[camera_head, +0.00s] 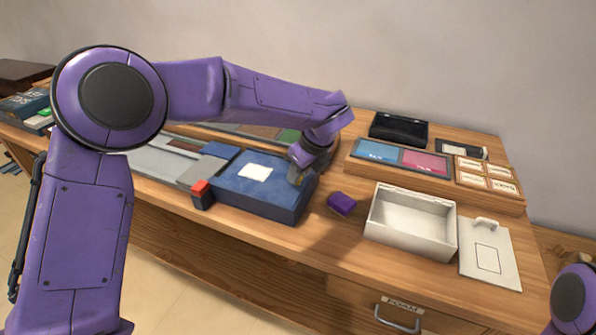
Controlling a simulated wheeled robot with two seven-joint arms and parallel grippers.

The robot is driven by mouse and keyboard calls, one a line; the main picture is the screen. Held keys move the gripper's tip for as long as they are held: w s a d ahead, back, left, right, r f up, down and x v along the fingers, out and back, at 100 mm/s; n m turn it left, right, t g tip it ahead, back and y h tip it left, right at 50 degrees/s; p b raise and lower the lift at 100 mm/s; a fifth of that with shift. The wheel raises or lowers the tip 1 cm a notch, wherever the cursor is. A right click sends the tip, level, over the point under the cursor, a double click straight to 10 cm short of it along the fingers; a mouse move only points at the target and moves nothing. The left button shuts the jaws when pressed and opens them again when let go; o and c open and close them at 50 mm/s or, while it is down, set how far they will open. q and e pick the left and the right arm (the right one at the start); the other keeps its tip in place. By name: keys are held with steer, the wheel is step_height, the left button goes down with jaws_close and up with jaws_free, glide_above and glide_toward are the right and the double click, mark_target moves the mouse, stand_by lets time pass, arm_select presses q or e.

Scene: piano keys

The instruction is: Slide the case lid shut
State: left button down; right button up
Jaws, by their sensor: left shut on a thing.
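A dark blue case (238,187) sits on the wooden table left of centre, with a white label on its top. My left gripper (296,179) is at the right end of its top, pointing down, and is shut on what looks like the case lid. The fingers and wrist hide the part they hold and the case's back right corner. I cannot tell how far the lid covers the case. My right gripper is out of view; only a purple part of that arm shows at the lower right.
A red and black block (202,194) stands against the case's left front. A small purple object (341,204) lies to its right. Further right are an open white box (410,236) and a flat white panel with a handle (490,261). Trays and a black box (398,130) stand behind.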

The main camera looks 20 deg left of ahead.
arm_select(q)
steer(key=shift+d, duration=0.15)
steer(key=c, duration=1.3)
jaws_free()
steer(key=o, duration=0.4)
steer(key=shift+d, duration=0.2)
steer(key=shift+r, duration=0.3)
steer(key=v, duration=1)
